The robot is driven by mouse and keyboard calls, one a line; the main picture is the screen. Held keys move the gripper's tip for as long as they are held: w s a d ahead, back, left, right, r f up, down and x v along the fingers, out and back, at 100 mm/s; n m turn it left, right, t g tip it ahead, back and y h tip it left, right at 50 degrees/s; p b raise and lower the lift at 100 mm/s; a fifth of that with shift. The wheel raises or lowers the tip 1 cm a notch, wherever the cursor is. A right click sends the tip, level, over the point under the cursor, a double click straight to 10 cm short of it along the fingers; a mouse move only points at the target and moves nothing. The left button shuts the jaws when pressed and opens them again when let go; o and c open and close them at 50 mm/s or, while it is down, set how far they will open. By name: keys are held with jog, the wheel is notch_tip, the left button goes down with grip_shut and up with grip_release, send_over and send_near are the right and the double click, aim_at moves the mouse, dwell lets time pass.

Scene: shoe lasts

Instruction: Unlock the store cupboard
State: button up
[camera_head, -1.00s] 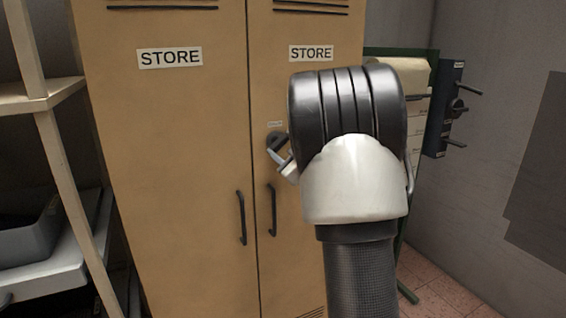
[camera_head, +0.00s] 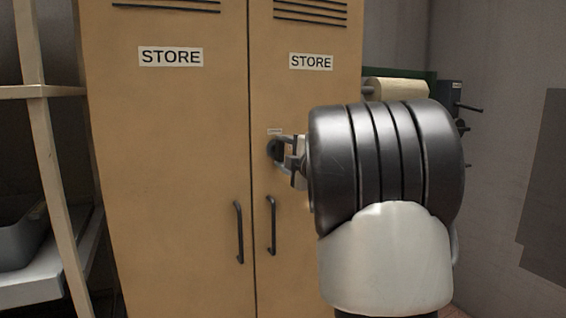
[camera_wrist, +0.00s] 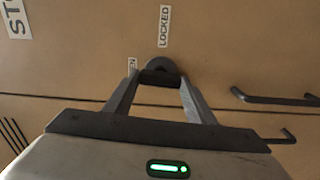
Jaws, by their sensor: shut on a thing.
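The tan store cupboard (camera_head: 170,150) has two doors with STORE labels and dark bar handles. A dark round lock knob (camera_head: 275,150) sits on the right door near the middle seam, under a small label. My gripper (camera_head: 284,152) is at the knob, coming from the right; my wrist hides part of that door. In the wrist view, the fingers of my gripper (camera_wrist: 158,80) are shut on the dark knob (camera_wrist: 164,67), whose front part is partly hidden between them. A LOCKED label (camera_wrist: 164,25) is beside the knob, and a second small label is partly covered by a finger.
The right door's handle (camera_head: 271,225) hangs below the knob. A shelf rack (camera_head: 45,150) stands at the left. A paper roll (camera_head: 398,88) and a dark wall panel with pegs (camera_head: 449,95) are behind my wrist at the right.

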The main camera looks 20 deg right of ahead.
jog(key=shift+n+b, duration=0.35)
jog(key=shift+n, duration=0.15)
jog(key=o, duration=1)
jog(key=shift+o, duration=0.2)
jog(key=s+p, duration=0.1)
jog(key=s, duration=1.6)
jog(key=shift+s+d+p, duration=0.2)
jog(key=shift+d+p, duration=0.1)
